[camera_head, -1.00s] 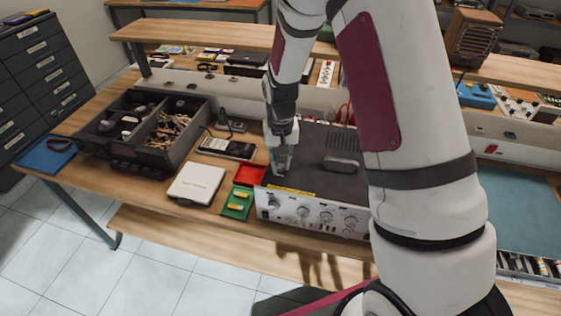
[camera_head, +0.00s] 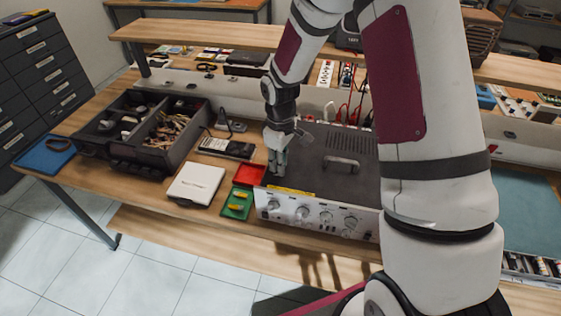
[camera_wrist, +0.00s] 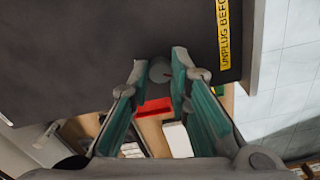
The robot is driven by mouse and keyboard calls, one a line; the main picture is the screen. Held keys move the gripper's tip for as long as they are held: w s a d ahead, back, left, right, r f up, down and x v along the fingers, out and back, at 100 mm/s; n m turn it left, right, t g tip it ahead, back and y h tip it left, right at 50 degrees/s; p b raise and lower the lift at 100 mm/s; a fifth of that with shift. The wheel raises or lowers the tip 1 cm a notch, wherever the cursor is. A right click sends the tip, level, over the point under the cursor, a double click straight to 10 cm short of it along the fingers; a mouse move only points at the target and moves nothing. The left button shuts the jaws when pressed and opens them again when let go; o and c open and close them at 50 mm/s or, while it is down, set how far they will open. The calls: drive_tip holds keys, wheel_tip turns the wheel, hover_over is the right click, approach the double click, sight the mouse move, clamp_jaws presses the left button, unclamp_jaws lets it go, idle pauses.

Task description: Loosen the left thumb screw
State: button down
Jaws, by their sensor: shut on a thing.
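The hifi unit (camera_head: 345,142) stands on the workbench, with a dark top cover and a silver front with knobs. Its dark top fills much of the wrist view (camera_wrist: 90,50). My gripper (camera_head: 276,172) points down at the left edge of the cover. The fingers hide the screw in the head view. A yellow label (camera_wrist: 223,35) reads "UNPLUG BEFO…", with the rest cut off.
A red tray (camera_head: 250,173) and a green tray (camera_head: 237,204) with yellow pieces lie left of the unit. A white box (camera_head: 196,184), a dark handheld device (camera_head: 226,147) and a black organiser (camera_head: 118,158) are farther left. Cables rise behind the unit.

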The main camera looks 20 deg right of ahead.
drive_tip(key=n, duration=0.5)
idle(0.5)
drive_tip(key=c, duration=1.5)
unclamp_jaws()
drive_tip(key=shift+o, duration=0.2)
wheel_tip(320, 180, up, 12)
